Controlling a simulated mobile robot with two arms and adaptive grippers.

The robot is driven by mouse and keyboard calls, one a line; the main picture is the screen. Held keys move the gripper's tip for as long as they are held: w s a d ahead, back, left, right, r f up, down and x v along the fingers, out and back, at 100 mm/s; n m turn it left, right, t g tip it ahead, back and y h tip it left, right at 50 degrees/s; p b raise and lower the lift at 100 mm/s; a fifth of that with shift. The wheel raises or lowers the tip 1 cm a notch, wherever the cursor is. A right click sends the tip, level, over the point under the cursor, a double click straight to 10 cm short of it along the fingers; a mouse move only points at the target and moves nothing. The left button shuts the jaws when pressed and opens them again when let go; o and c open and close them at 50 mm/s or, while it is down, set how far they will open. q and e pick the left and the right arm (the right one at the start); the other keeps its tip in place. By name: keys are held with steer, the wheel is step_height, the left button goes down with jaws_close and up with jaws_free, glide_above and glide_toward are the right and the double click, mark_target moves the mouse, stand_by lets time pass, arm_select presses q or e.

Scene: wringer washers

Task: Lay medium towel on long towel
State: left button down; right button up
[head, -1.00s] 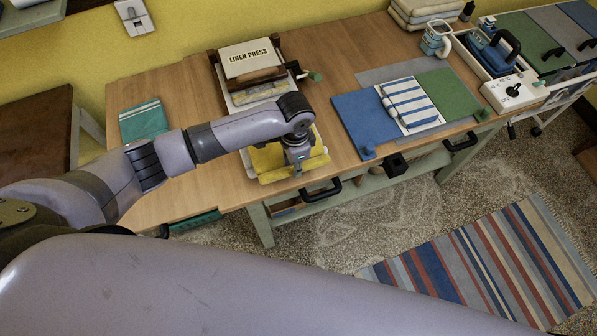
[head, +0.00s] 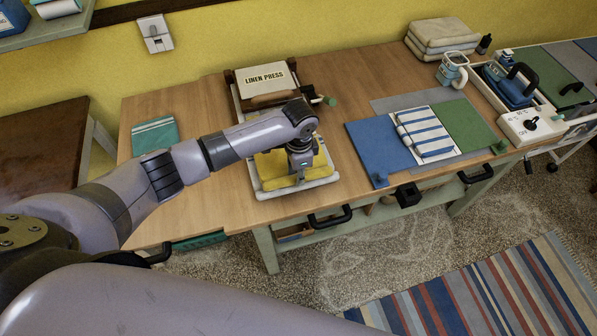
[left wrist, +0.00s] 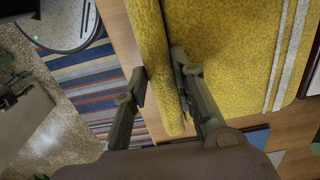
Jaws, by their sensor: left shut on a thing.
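A yellow towel (head: 272,172) lies on the white tray (head: 318,183) in front of the linen press. It fills much of the left wrist view (left wrist: 225,55), with pale stripes at its right and a thick folded edge. My left gripper (head: 301,178) is over the towel's front right part. In the left wrist view its fingers (left wrist: 162,82) are shut on that yellow edge. My left arm hides part of the towel and tray. A white towel with blue stripes (head: 424,131) lies on the blue and green board. I cannot tell which towels are called medium and long.
The linen press (head: 264,78) stands behind the tray. A folded teal towel (head: 155,136) lies at the table's left. A blue panel (head: 378,150) and a green panel (head: 464,124) flank the striped towel.

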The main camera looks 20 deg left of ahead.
arm_select(q)
steer(key=shift+f, duration=0.15)
stand_by(0.3)
steer(key=c, duration=1.2)
jaws_free()
steer(key=shift+c, duration=0.2)
step_height(320, 180, up, 12)
